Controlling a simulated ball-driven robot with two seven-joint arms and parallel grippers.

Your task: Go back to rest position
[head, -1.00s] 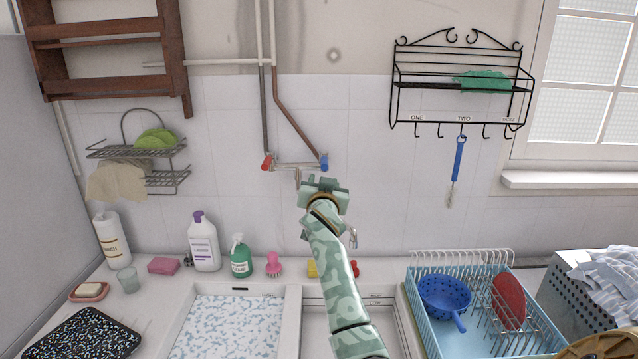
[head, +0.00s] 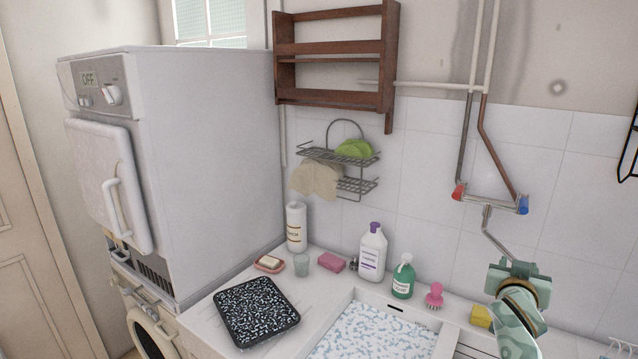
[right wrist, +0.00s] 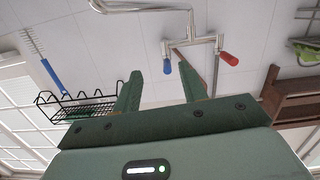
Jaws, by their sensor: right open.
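My right arm comes in at the lower right of the head view. Its green right gripper (head: 517,268) is in front of the tiled wall, below the wall tap (head: 490,195) with red and blue knobs. In the right wrist view the two fingers of the right gripper (right wrist: 160,85) are apart with nothing between them. That view is upside down, with the blue knob (right wrist: 167,67) and red knob (right wrist: 228,59) beyond the fingers. The tap's spout ends close to the gripper in the head view; I cannot tell whether they touch. My left gripper is not in view.
The sink (head: 375,335) holds foamy water. Along its back stand a purple-capped bottle (head: 372,255), a green soap bottle (head: 403,278), a pink brush (head: 434,297) and a yellow sponge (head: 481,316). A speckled black tray (head: 256,312) lies left. A large white appliance (head: 190,170) stands far left.

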